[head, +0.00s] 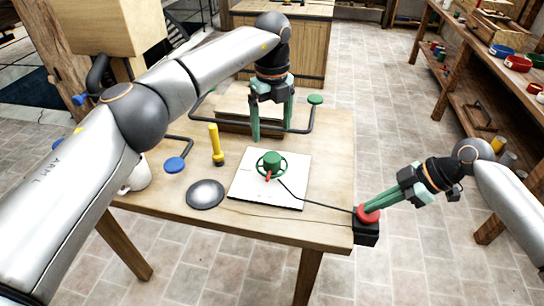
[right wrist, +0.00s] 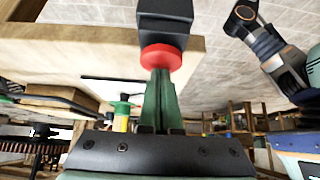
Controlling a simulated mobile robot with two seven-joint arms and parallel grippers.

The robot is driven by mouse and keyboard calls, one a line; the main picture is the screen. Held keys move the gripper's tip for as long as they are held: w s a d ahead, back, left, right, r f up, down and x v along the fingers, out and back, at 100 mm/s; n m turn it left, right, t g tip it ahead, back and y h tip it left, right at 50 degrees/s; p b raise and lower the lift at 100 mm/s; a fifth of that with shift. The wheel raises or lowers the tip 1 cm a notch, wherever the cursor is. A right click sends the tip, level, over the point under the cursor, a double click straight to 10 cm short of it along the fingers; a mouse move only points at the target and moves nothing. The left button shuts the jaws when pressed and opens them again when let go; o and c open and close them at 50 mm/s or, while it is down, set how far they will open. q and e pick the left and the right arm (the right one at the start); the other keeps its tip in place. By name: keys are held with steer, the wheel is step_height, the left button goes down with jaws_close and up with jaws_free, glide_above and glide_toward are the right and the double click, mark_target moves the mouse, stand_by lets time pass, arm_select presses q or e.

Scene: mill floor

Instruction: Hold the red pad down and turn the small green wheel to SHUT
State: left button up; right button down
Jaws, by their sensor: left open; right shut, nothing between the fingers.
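The small green wheel (head: 271,163) stands on a white board (head: 290,190) on the table, with a red pointer (head: 267,177) at its front side. Any SHUT marking is too small to read. The red pad (head: 369,216) sits on a black box (head: 366,234) at the table's front right corner. My left gripper (head: 271,130) is open and empty, above and behind the wheel, apart from it. My right gripper (head: 371,209) is shut with its fingertips at the red pad, seemingly touching it. The right wrist view shows the closed fingertips against the red pad (right wrist: 160,57); how far it is pressed is unclear.
A black cable runs from the board to the box. A yellow tool (head: 214,143), a dark round dish (head: 205,194), a blue disc (head: 175,165) and a white mug (head: 139,177) are left of the board. A wooden block (head: 233,119) and black rod with green knob (head: 315,99) are behind.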

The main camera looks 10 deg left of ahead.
mark_target(272, 157)
arm_select(q)
step_height(272, 157, down, 10)
steer(key=shift+f, duration=0.1)
stand_by(0.4)
steer(key=c, duration=1.4)
